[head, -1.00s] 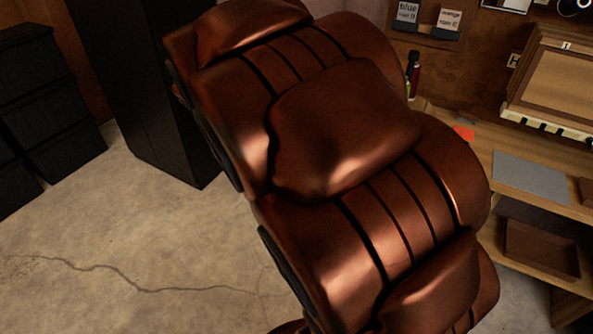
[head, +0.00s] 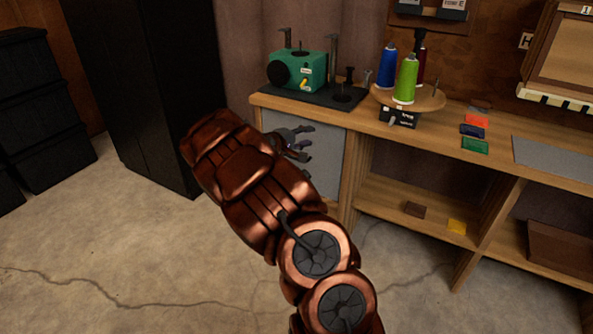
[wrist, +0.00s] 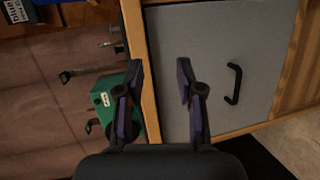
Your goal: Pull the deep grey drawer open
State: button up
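The deep grey drawer (head: 285,130) is set in the left end of the wooden workbench, below the green machine, and looks shut. My arm hides much of its front in the head view. In the wrist view its grey front (wrist: 210,40) is turned sideways, with a dark bar handle (wrist: 233,84) right of my gripper. My gripper (wrist: 160,75) is open and empty, its two fingers apart. It is in front of the drawer in the head view (head: 306,142), and the handle is not between the fingers.
A green machine (head: 297,72) stands on the bench top above the drawer. Thread cones, including a green one (head: 406,80), stand on a round wooden stand. A tall black cabinet (head: 150,80) is at the left. The concrete floor (head: 120,240) in front is clear.

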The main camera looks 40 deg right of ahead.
aim_at(296, 159)
jog(key=w+d+f+n+t+b, duration=0.1)
jog(key=w+f+n+t+b, duration=0.15)
jog(key=w+f, duration=0.45)
jog(key=w+f+n+t+b, duration=0.1)
jog(key=w+f+t+b, duration=0.15)
jog(key=f, duration=0.75)
jog(key=shift+g, duration=0.3)
jog(key=shift+w+b+x, duration=0.2)
jog(key=shift+x, duration=1.75)
jog(key=shift+w+b+x, duration=0.2)
jog(key=shift+x, duration=1.75)
jog(key=shift+a+f, duration=0.15)
jog(key=shift+f, duration=0.05)
grip_shut()
